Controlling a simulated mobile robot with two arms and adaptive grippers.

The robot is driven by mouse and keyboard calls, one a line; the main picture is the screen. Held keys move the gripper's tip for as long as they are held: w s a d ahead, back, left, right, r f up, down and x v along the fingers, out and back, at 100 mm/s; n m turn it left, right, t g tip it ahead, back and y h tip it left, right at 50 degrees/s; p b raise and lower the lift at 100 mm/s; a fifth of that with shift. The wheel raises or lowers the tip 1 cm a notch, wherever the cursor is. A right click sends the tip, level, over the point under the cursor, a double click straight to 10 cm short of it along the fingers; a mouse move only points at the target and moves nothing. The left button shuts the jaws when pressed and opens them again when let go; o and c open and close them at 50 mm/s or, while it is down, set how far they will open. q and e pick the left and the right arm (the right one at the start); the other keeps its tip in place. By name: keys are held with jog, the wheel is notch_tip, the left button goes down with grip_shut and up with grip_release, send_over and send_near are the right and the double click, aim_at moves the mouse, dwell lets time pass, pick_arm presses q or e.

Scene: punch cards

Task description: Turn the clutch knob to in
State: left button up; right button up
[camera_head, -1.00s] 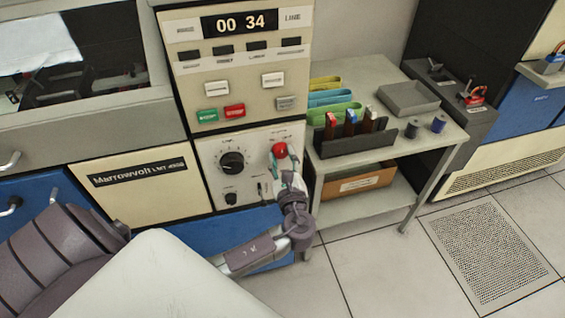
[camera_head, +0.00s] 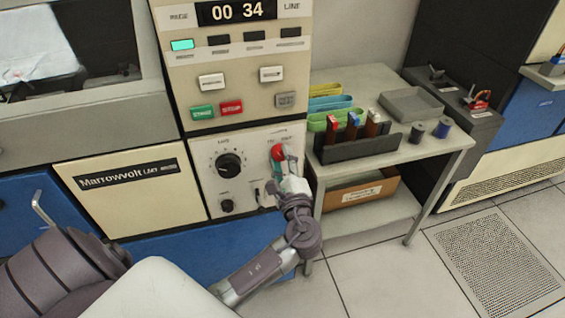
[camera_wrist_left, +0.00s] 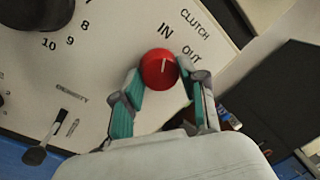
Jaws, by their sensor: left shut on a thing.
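The red clutch knob (camera_wrist_left: 160,68) is on the cream control panel (camera_wrist_left: 110,85), below the IN label (camera_wrist_left: 166,30) and left of the OUT label (camera_wrist_left: 192,53) in the left wrist view. Its white mark points up, roughly toward IN. My left gripper (camera_wrist_left: 160,77) is shut on the knob, with one teal-padded finger on each side. In the head view the knob (camera_head: 277,153) is partly hidden by my left gripper (camera_head: 279,160). My right gripper is not in view.
A large black dial (camera_head: 229,164) and a small lever (camera_head: 257,196) are left of the clutch knob. A grey side table (camera_head: 430,145) with colored bands, a card rack (camera_head: 360,148) and spools stands close on the right. Open tiled floor lies in front.

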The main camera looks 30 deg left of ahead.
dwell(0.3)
pick_arm(q)
jog(key=o, duration=1.2)
jog(key=shift+c, duration=0.2)
jog(key=v, duration=1.2)
jog(key=shift+f, duration=0.1)
